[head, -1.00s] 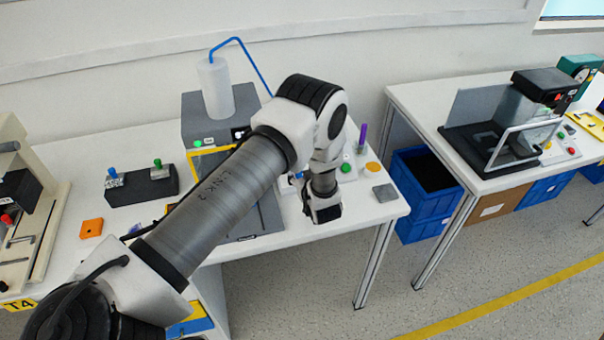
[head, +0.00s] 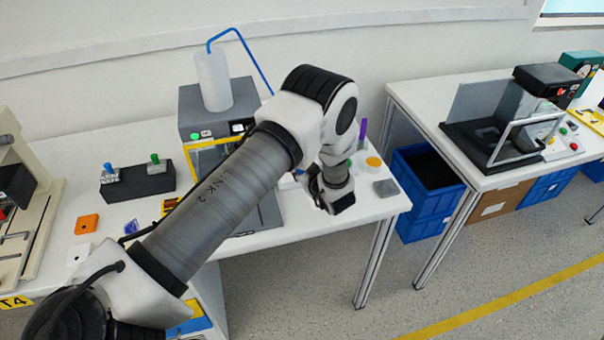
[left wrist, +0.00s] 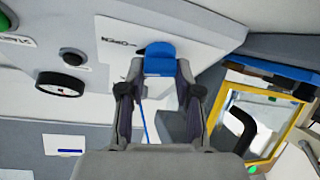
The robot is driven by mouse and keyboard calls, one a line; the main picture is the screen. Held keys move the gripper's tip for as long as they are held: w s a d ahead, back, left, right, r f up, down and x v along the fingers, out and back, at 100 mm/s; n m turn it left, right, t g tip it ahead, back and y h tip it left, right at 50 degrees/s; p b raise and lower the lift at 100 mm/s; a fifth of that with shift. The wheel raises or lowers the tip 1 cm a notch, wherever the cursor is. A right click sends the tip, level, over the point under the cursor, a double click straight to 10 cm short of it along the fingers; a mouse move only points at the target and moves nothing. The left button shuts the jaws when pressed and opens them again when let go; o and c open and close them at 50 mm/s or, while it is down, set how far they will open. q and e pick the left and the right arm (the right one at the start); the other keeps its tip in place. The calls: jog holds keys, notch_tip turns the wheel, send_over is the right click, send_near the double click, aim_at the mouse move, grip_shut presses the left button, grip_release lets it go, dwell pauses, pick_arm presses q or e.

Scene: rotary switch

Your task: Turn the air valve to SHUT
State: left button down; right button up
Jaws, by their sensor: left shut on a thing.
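The air valve's blue handle (left wrist: 160,58) stands on a pale panel (left wrist: 205,30) in the left wrist view. Dark lettering, upside down and looking like OPEN, is on the panel just left of the handle. My left gripper (left wrist: 160,88) has its two fingers on either side of the blue handle and is shut on it. In the head view my left arm covers the valve and the gripper's fingertips. A SHUT label is not readable in either view. My right gripper is not in view.
A black button (left wrist: 73,57) and a round black dial (left wrist: 60,84) sit beside the valve panel. A yellow-framed machine (left wrist: 268,108) is on the right. In the head view, a grey block (head: 385,188) and a yellow disc (head: 374,162) lie near my wrist.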

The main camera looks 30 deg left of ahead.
pick_arm(q)
jog(key=n+g+b, duration=0.1)
jog(key=n, duration=0.2)
jog(key=shift+f+g+b, duration=0.15)
jog(key=shift+g+b, duration=0.15)
jog(key=shift+g, duration=0.1)
jog(key=n+g+b, duration=0.1)
jog(key=n+g, duration=0.1)
jog(key=n, duration=0.2)
jog(key=shift+w, duration=0.1)
jog(key=n, duration=0.2)
jog(key=n+g+b, duration=0.1)
jog(key=n, duration=0.1)
jog(key=shift+g+h, duration=0.3)
jog(key=n+g+h, duration=0.1)
jog(key=n, duration=0.3)
jog(key=shift+n+b, duration=0.3)
jog(key=shift+g, duration=0.3)
jog(key=c, duration=1.2)
grip_release()
jog(key=o, duration=0.4)
jog(key=shift+a, duration=0.2)
